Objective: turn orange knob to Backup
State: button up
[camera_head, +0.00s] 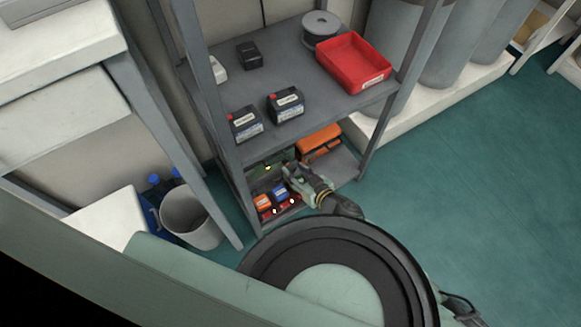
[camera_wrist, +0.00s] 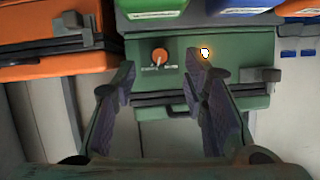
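The green panel (camera_wrist: 236,60) fills the middle of the wrist view. Its round orange knob (camera_wrist: 160,56) has small white marks below it, too small to read, so I cannot tell its setting. A lit lamp (camera_wrist: 204,53) with an orange glow is at the right of the knob. My gripper (camera_wrist: 160,76) is open and empty, its fingers left and right of the knob in the picture and apart from it. In the head view my gripper (camera_head: 292,177) reaches into the lower shelf beside the green panel (camera_head: 256,172), where the knob cannot be made out.
An orange case (camera_wrist: 60,58) lies left of the panel in the wrist view. Green (camera_wrist: 150,8) and blue (camera_wrist: 228,10) bins stand along the top. The shelf rack (camera_head: 320,95) has posts and an upper board above my arm. Floor at the right is clear.

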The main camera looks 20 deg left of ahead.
aim_at(287, 164)
jog(key=shift+x, duration=1.9)
jog(key=shift+c, duration=0.5)
grip_shut()
